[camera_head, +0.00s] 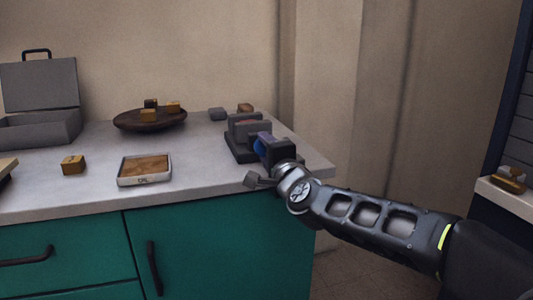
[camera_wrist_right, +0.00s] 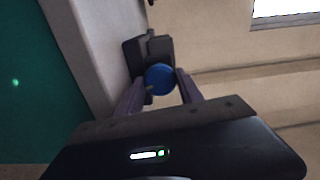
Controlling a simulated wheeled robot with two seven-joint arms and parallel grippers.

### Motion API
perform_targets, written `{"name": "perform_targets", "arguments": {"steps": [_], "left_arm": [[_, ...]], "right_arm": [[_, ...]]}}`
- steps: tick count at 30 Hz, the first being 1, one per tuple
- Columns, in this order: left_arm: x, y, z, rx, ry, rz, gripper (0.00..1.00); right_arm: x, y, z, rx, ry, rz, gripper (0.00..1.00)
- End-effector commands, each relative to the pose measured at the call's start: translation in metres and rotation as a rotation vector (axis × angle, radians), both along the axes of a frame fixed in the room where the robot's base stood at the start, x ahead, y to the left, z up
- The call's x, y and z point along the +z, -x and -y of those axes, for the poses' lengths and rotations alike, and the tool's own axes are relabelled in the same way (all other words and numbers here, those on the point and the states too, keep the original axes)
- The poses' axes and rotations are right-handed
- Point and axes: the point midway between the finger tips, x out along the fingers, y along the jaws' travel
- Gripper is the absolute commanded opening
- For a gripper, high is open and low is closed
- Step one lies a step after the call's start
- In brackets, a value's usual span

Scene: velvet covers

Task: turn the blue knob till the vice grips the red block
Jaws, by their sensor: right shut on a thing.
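The dark vice (camera_head: 237,148) stands near the right end of the grey counter. The blue knob (camera_head: 259,146) is on its near side, partly hidden by my right gripper. In the right wrist view the round blue knob (camera_wrist_right: 160,79) sits between the two purple-grey fingers of my right gripper (camera_wrist_right: 163,84), which is shut on it. The vice body shows behind the knob there. A small reddish patch between the vice jaws looks like the red block (camera_head: 244,123); it is mostly hidden, and I cannot tell whether the jaws touch it. My left gripper is not in view.
A brown bowl (camera_head: 130,121) with several small blocks stands at the back. A shallow tray (camera_head: 122,181) and a wooden block (camera_head: 73,165) lie on the counter (camera_head: 205,185). An open grey case (camera_head: 30,130) is at the left. Small blocks lie behind the vice.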

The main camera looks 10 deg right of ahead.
Motion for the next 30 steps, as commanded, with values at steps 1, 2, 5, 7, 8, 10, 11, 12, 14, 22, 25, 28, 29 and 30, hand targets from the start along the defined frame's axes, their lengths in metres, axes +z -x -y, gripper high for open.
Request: {"name": "perform_targets", "arguments": {"steps": [1,2,5,7,8,10,11,12,14,22,25,28,29,30], "left_arm": [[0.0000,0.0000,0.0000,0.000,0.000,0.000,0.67],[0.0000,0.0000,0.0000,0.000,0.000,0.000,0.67],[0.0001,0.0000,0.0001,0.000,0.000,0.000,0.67],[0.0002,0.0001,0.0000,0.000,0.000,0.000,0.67],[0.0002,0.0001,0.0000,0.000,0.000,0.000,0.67],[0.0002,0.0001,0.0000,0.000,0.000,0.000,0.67],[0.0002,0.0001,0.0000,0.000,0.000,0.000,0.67],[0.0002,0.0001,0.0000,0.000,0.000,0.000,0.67],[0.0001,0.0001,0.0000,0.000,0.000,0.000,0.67],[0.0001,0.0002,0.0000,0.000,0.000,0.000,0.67],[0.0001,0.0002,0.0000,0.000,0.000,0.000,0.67],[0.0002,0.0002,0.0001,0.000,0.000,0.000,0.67],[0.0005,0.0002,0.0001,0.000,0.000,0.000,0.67],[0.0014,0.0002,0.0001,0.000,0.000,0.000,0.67]], "right_arm": [[-0.0007,-0.0001,-0.0002,0.001,-0.002,-0.002,0.03],[-0.0006,-0.0001,-0.0002,0.001,-0.002,-0.002,0.03],[-0.0006,-0.0001,-0.0001,0.001,-0.001,-0.002,0.03],[-0.0006,-0.0001,-0.0001,0.001,-0.001,-0.002,0.03],[-0.0006,-0.0001,-0.0001,0.001,-0.001,-0.002,0.03],[-0.0006,-0.0001,-0.0001,0.001,0.000,-0.002,0.45],[-0.0006,-0.0001,-0.0001,0.001,0.000,-0.002,0.47],[-0.0006,-0.0001,0.0000,0.000,0.000,-0.001,0.50],[-0.0005,-0.0001,0.0000,0.000,0.000,-0.001,0.55],[-0.0004,0.0000,0.0000,0.000,0.000,-0.001,0.65],[-0.0004,0.0000,0.0001,0.000,0.001,-0.001,0.65],[-0.0004,0.0000,0.0001,0.000,0.001,-0.001,0.65],[-0.0003,0.0000,0.0001,0.000,0.003,-0.001,0.65],[0.0000,0.0000,0.0001,0.000,0.007,-0.001,0.65]]}}
